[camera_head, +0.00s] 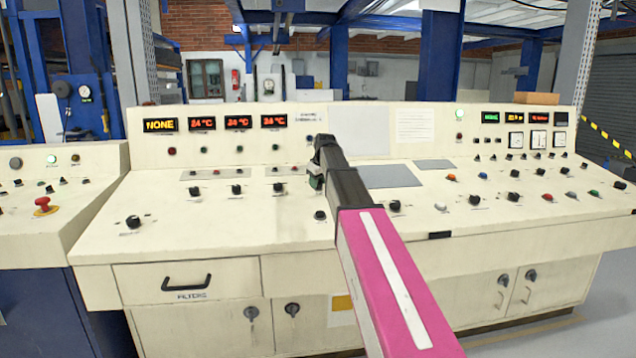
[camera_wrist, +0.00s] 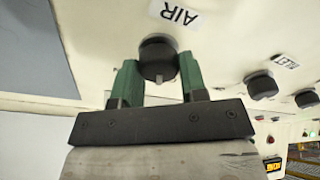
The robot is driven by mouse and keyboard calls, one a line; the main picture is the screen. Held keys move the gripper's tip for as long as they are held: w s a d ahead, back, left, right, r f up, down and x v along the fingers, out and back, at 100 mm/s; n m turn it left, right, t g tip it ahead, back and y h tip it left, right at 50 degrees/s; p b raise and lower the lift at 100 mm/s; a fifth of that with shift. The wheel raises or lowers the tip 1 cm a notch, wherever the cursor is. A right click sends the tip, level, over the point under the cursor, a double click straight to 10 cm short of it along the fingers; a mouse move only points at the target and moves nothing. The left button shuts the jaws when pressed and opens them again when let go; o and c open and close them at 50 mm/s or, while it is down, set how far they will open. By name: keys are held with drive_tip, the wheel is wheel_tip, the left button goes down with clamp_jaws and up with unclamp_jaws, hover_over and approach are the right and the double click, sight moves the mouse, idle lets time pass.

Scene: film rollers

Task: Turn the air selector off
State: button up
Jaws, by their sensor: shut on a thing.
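The air selector is a black round knob (camera_wrist: 158,52) on the cream panel, beside a white AIR label (camera_wrist: 180,14) in the wrist view. My gripper (camera_wrist: 157,72) has its two green fingers on either side of this knob and is shut on it. A small grey mark shows on the knob's edge between the fingers. In the head view my gripper (camera_head: 316,180) is at the middle of the sloping console, where my arm largely hides the knob.
The console (camera_head: 200,230) carries several other black knobs, including one (camera_wrist: 261,85) right of the gripper in the wrist view. A yellow display (camera_head: 160,125) reads NONE. A red mushroom button (camera_head: 44,205) is on the left console. A grey plate (camera_head: 390,176) lies right of my gripper.

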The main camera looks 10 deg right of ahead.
drive_tip(key=shift+n, duration=1)
drive_tip(key=o, duration=0.9)
drive_tip(key=v, duration=1)
drive_tip(key=shift+s+d+r, duration=0.1)
drive_tip(key=shift+d+r, duration=0.05)
drive_tip(key=shift+r, duration=0.2)
drive_tip(key=shift+s, duration=0.1)
